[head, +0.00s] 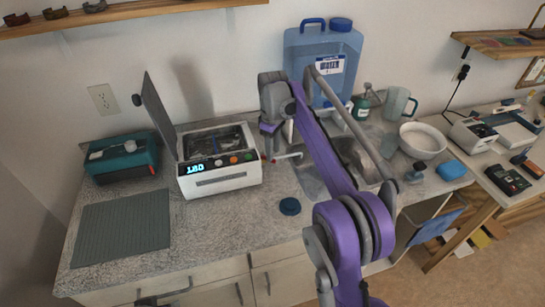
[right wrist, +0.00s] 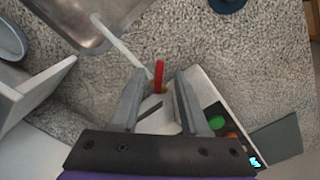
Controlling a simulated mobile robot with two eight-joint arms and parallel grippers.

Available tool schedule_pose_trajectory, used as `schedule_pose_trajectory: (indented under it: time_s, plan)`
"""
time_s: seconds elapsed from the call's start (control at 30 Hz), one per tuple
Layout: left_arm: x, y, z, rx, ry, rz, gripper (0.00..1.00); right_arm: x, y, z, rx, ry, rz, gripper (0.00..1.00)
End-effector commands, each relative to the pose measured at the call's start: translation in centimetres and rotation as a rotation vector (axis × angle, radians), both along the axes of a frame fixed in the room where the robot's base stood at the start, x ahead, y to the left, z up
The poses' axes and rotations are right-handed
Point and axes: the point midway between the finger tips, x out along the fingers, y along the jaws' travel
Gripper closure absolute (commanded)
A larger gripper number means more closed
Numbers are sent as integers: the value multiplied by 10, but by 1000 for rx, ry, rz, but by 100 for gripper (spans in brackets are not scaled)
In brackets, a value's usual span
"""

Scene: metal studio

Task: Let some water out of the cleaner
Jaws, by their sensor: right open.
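The cleaner (head: 222,182) is a white box on the counter with a lit display, coloured buttons and its grey lid (head: 160,118) raised. Its basin looks dark and shiny; the water level cannot be told. On its right side is a drain valve with a red lever (right wrist: 159,73), and a pale spout (head: 288,155) runs from it toward the sink (head: 312,183). My right gripper (head: 270,143) is open at the valve. In the right wrist view its fingertips (right wrist: 161,76) stand on either side of the red lever, apart from it. My left gripper is not in view.
A blue water jug (head: 322,50) stands behind the sink. A dark round cap (head: 290,206) lies in front of the sink. A teal box (head: 122,158) and a grey mat (head: 122,228) are left of the cleaner. A white bowl (head: 422,141) is to the right.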

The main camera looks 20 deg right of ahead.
Motion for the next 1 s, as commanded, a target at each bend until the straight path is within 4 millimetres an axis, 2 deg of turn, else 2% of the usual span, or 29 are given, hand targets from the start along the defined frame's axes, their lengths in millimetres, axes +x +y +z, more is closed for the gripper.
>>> schedule_pose_trajectory:
  time_s: [0.1, 0.2, 0.5, 0.57, 0.77, 1.0]
  plan:
    - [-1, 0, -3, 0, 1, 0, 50, 0, 0, -15, 0, 0, -1, 55]
    - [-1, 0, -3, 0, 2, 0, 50, 0, 0, -21, 1, -1, -1, 55]
    - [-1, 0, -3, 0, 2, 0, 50, 0, 0, -24, 1, -1, -1, 55]
    - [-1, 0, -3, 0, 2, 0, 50, 0, 0, -24, 1, -1, -1, 62]
    - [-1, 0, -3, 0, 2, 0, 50, 0, 0, -23, 1, -1, -1, 98]
    - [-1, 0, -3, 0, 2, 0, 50, 0, 0, -23, 1, -1, -1, 100]
